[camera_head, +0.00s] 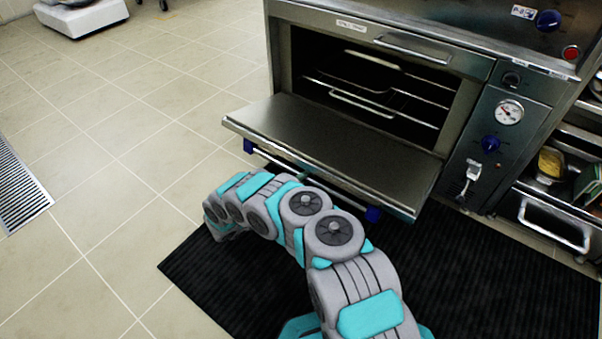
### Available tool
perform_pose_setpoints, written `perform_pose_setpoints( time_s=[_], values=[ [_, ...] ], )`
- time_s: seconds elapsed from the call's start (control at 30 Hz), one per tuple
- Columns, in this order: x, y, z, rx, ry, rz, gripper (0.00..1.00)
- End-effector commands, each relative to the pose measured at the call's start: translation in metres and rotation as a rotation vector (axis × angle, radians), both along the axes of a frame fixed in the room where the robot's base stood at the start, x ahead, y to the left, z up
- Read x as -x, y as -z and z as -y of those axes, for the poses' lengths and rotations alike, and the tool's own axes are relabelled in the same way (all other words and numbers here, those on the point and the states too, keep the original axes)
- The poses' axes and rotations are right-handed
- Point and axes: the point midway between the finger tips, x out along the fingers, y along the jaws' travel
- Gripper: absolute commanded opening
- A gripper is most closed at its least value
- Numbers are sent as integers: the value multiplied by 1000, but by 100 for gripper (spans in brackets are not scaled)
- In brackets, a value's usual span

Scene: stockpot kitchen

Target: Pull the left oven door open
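The oven (281,60) stands at the upper middle. Its door (330,135) is hinged at the bottom and lies folded down, roughly level, so the dark inside with wire racks (370,100) shows. The door's handle bar (268,158) has blue end mounts and runs along the front edge, partly hidden by my arm. My arm reaches in from the bottom and bends left in front of the door. My gripper (222,235) is at the arm's far left end, below and left of the handle, mostly hidden by the wrist. Its fingers cannot be made out, and no contact with the door shows.
A black ribbed mat (480,285) covers the floor before the oven. The control panel (500,140) with a gauge and knobs is right of the opening. A shelf unit (555,215) stands at the right edge.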

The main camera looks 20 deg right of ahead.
Motion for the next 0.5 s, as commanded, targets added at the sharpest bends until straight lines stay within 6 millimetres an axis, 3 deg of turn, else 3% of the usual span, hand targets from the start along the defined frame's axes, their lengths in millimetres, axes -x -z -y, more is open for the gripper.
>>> perform_pose_setpoints(
  time_s=[0.5],
  values=[
    [-1,8,7,23,3,20,0]
  ],
)
